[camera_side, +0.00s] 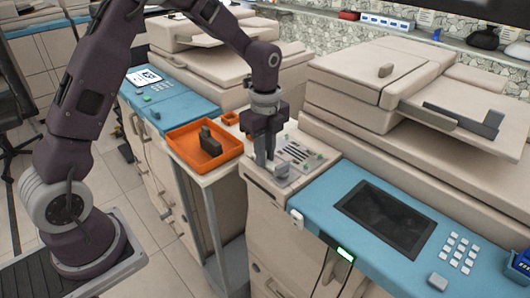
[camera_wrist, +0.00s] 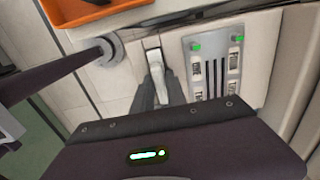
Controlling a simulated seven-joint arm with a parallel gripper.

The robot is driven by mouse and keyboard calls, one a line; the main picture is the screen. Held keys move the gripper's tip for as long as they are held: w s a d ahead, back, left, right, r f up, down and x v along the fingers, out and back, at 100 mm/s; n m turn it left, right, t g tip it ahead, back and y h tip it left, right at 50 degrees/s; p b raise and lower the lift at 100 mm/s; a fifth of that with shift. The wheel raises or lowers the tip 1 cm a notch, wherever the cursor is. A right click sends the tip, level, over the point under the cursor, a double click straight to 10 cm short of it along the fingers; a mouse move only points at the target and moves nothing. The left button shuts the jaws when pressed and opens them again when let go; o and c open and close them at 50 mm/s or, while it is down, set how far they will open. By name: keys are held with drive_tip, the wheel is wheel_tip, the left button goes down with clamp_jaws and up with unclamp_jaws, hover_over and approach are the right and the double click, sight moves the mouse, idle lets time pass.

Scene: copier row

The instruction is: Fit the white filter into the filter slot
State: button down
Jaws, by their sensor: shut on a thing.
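My gripper (camera_side: 265,158) points down over the left part of the slotted panel (camera_side: 309,168) on the copier. In the wrist view its dark fingers (camera_wrist: 158,92) are shut on a pale, narrow piece, the white filter (camera_wrist: 155,62). In the side view the fingers mostly hide the filter. The grey panel, also in the wrist view (camera_wrist: 188,62), has several dark parallel slots (camera_wrist: 215,76), and the filter is to their left there. I cannot tell which opening is the filter slot, or whether the filter touches the surface.
An orange tray (camera_side: 185,133) left of my gripper holds a dark block (camera_side: 210,142). A smaller orange tray (camera_side: 230,118) sits behind it. Green knobs (camera_wrist: 196,46) and pale fittings flank the slots. A blue console with a dark screen (camera_side: 385,215) is at the right; copier bodies rise behind.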

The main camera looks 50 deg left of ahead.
drive_tip(key=shift+f, duration=0.2)
drive_tip(key=c, duration=1.3)
unclamp_jaws()
drive_tip(key=shift+o, duration=0.2)
wheel_tip(320, 180, up, 7)
drive_tip(key=shift+r, duration=0.1)
drive_tip(key=s+d+r+n+t, duration=0.2)
drive_tip(key=s+r+n, duration=0.4)
drive_tip(key=s+r, duration=0.3)
drive_tip(key=s+d+r+n+t, duration=0.1)
drive_tip(key=s+n+t, duration=0.2)
drive_tip(key=s+n, duration=0.9)
drive_tip(key=s, duration=0.5)
drive_tip(key=shift+s+d+t, duration=0.2)
drive_tip(key=shift+t, duration=0.1)
